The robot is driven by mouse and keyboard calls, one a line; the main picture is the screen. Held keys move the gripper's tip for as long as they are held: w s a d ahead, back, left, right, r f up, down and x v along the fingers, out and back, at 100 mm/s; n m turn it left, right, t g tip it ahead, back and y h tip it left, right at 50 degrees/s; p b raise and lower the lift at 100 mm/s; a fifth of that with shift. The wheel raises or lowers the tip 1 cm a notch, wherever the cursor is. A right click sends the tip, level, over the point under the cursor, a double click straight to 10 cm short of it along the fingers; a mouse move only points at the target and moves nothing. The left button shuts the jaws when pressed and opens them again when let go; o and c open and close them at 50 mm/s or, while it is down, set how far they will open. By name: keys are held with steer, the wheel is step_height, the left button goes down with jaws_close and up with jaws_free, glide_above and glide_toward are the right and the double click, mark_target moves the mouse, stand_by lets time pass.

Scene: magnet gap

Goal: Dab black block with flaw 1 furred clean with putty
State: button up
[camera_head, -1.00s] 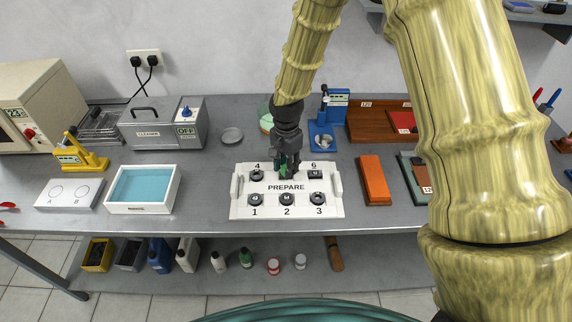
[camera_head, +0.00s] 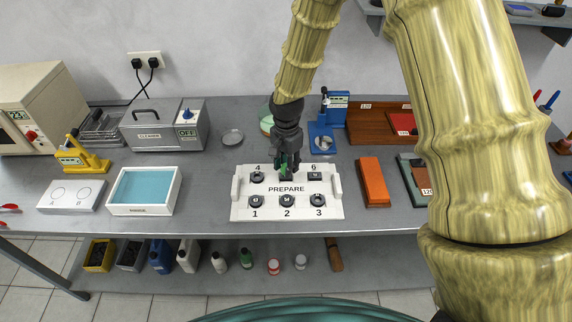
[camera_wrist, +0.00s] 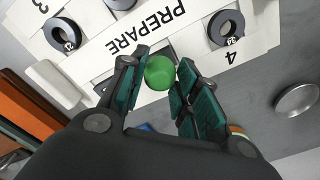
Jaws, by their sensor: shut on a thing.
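My gripper (camera_head: 287,168) is shut on a small green ball of putty (camera_wrist: 160,72), which shows between the fingertips in the wrist view. The gripper is over the back middle place of the white PREPARE board (camera_head: 240,211). A dark block (camera_head: 286,177) shows there, just below the fingertips, mostly hidden by the gripper. I cannot tell whether the putty touches it. Dark ring-shaped pieces lie at place 1 (camera_head: 255,201), place 2 (camera_head: 286,201), place 3 (camera_head: 316,201) and place 4 (camera_head: 257,177). No furred flaw can be made out.
An orange block (camera_head: 374,182) lies right of the board. A blue press (camera_head: 322,138) stands behind it. A round metal dish (camera_head: 232,137) and a grey cleaner (camera_head: 160,126) are at back left. A tray of blue liquid (camera_head: 145,187) is left. Table is clear between tray and board.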

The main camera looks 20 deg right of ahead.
steer(key=shift+r+p, duration=1.8)
steer(key=shift+r, duration=0.95)
